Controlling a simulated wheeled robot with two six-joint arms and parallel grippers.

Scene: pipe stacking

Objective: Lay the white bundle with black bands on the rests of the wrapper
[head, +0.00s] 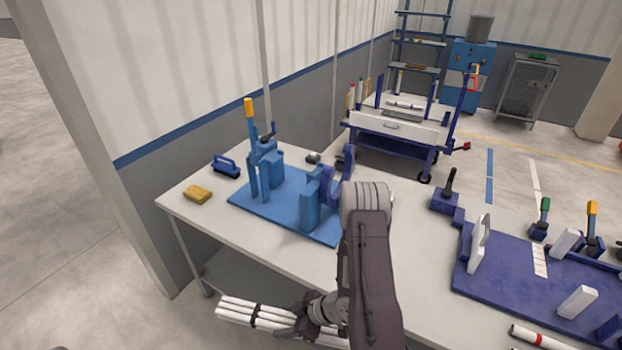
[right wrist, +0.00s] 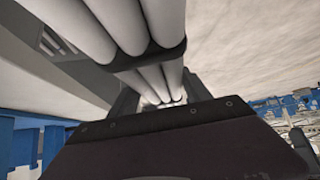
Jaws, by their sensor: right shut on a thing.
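The white bundle (head: 237,308) with black bands is at the bottom of the head view, in front of the table's near edge. My right gripper (head: 298,322) is shut around its middle. In the right wrist view the bundle's white pipes (right wrist: 110,25) run between the fingers, and a black band (right wrist: 148,57) crosses them. A blue fixture with uprights and a dark blue ring (head: 328,185), which looks like the wrapper, stands on a blue plate (head: 262,207) on the table. My arm hides part of it, and its rests are not clear. My left gripper is out of view.
A yellow sponge (head: 198,194) and a blue-handled block (head: 227,166) lie left of the blue plate. A dark blue fixture (head: 500,280) with white supports fills the table's right. A white pipe with a red band (head: 540,338) lies near the front. A cart (head: 400,128) stands behind.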

